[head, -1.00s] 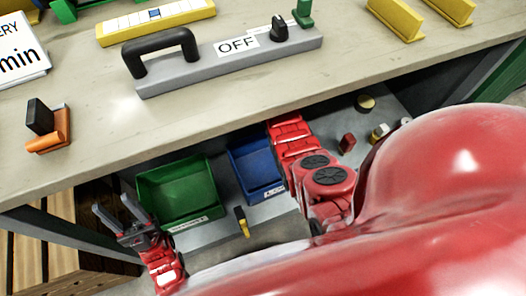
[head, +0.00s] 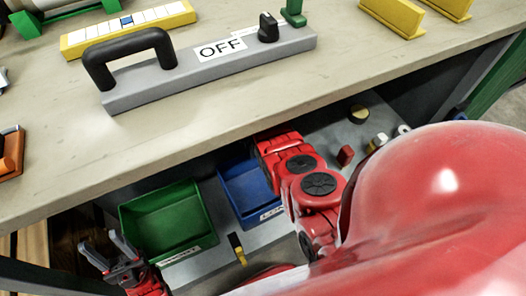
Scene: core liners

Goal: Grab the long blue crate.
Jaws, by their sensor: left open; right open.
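A blue crate (head: 236,185) sits on the lower shelf under the tabletop, with a small white label on its front. My red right arm covers its right side, so its full length cannot be seen. My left gripper (head: 99,243) is open and empty at the lower left, in front and left of a green crate, apart from the blue one. My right arm (head: 300,185) reaches under the tabletop beside the blue crate. Its gripper is hidden.
The green crate (head: 190,245) stands left of the blue one. A yellow and black item (head: 237,248) lies in front. Small red (head: 346,155) and yellow pieces lie right of my arm. The tabletop edge (head: 150,165) overhangs the shelf.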

